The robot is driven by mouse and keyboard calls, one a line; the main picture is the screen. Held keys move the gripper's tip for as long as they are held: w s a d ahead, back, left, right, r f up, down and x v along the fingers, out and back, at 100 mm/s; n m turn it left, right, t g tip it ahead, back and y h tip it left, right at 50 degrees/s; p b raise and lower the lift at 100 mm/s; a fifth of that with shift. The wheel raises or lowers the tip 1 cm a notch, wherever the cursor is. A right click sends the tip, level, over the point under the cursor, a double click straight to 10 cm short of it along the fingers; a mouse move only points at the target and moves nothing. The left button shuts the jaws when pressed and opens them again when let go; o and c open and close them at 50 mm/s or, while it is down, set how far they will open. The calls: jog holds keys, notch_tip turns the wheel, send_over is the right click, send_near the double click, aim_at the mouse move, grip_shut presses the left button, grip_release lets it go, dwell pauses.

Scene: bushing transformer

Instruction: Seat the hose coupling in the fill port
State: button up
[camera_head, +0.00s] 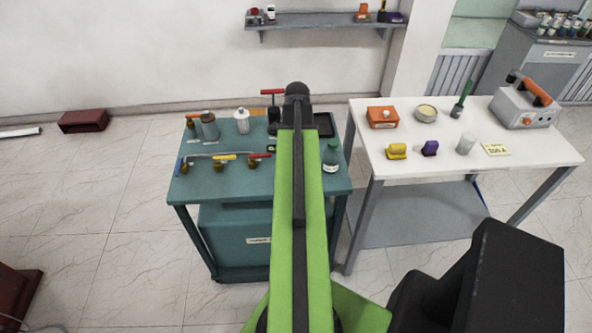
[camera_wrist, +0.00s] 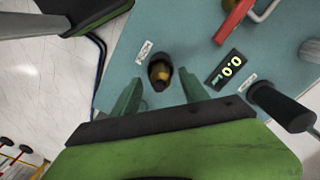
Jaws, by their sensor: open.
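My gripper (camera_wrist: 161,80) is open in the wrist view, its two green fingers pointing down at a teal top. A short dark round fitting with a brass-coloured middle (camera_wrist: 160,72) shows between and just beyond the fingertips, and nothing is gripped. I cannot tell whether this fitting is the hose coupling or the fill port, nor whether the fingers reach down beside it. In the head view my green arm stretches over the teal cart (camera_head: 330,182) and hides the gripper and the part of the top beneath it.
A digital display (camera_wrist: 230,68), a red handle (camera_wrist: 235,20) and a black handle (camera_wrist: 281,106) lie right of the fitting. Brass valves (camera_head: 221,164), a grey canister (camera_head: 209,126) and a green bottle (camera_head: 331,158) crowd the cart. A white table (camera_head: 540,152) stands to the right.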

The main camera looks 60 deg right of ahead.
notch_tip(320, 180, down, 3)
jog(key=shift+r+b, duration=0.1)
jog(key=shift+b, duration=0.65)
jog(key=shift+r, duration=0.15)
grip_shut()
